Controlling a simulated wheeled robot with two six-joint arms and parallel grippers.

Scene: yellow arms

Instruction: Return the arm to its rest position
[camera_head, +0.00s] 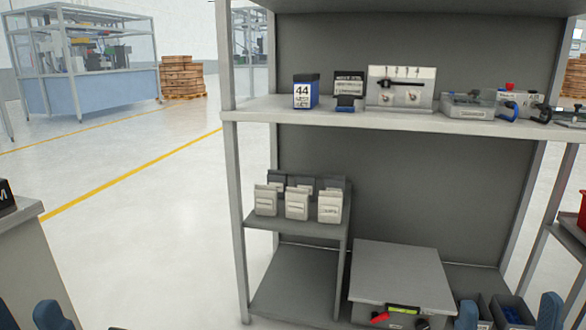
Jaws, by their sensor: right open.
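My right gripper (509,312) shows at the bottom right edge as two blue fingertips set well apart. It is open, with nothing seen between the tips, and appears in front of the lower right of the shelf rack. My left gripper (28,316) shows at the bottom left corner as two blue fingertips with a gap between them. It appears open and empty. Most of both arms is below the picture.
A grey shelf rack (370,128) stands ahead, with boxes and devices on its upper shelf. Lower down are several pale cartons (297,204) and a grey box (400,270). A grey counter (30,265) stands at left. Floor between is clear.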

